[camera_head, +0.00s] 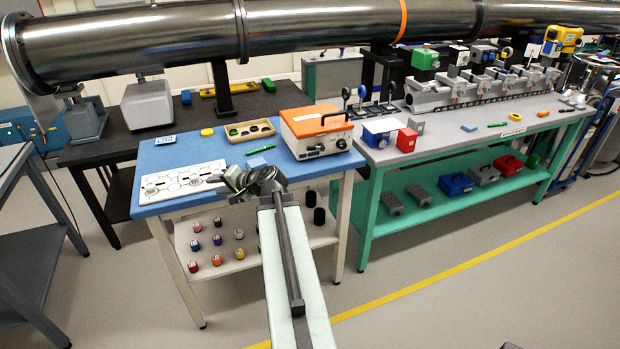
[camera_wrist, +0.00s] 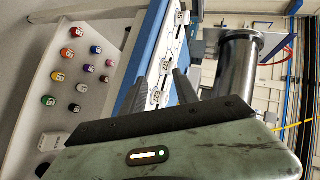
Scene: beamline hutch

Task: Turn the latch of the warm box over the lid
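The warm box (camera_head: 312,143) is a white case with an orange lid (camera_head: 315,120), at the right end of the blue-topped table. The lid looks closed. Small dark and metal fittings show on its front, but I cannot tell which is the latch. My gripper (camera_head: 217,182) is to the left of the box, over the table's front edge near a white plate with printed shapes (camera_head: 180,181). In the wrist view, my gripper (camera_wrist: 160,82) has its two fingers apart with nothing between them. The box is not in the wrist view.
A wooden tray (camera_head: 233,139) with round pieces and a light-blue block (camera_head: 257,162) lie left of the box. A green pen (camera_head: 260,149) lies between them. A grey bench (camera_head: 450,142) stands to the right. A large steel pipe (camera_head: 130,43) runs overhead. Several coloured caps stand on the lower shelf (camera_head: 240,258).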

